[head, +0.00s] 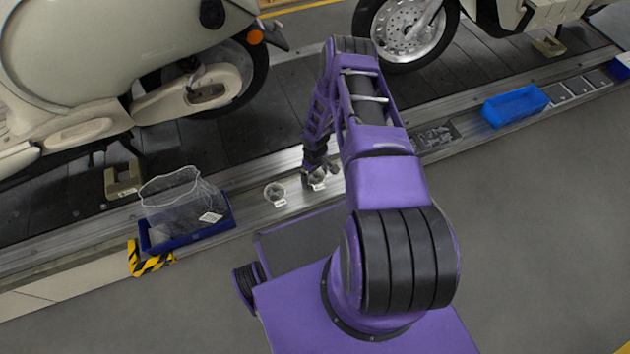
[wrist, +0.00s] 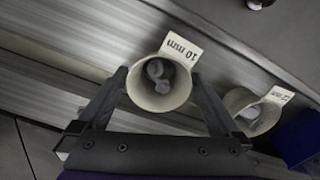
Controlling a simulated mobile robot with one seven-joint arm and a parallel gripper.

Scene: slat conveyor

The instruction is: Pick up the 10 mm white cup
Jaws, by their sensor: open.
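The white cup labelled "10 mm" (wrist: 160,102) stands between the two fingers of my gripper (wrist: 159,76) in the wrist view, with small grey parts inside. The fingers are open, one on each side of the cup. I cannot tell whether either finger touches it. In the head view my gripper (head: 321,170) is down at this cup (head: 318,181) on the metal ledge, partly covering it.
A second white cup (wrist: 252,110) with a label too small to read surely stands beside it, also in the head view (head: 275,192). Motor scooters stand behind on the conveyor.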

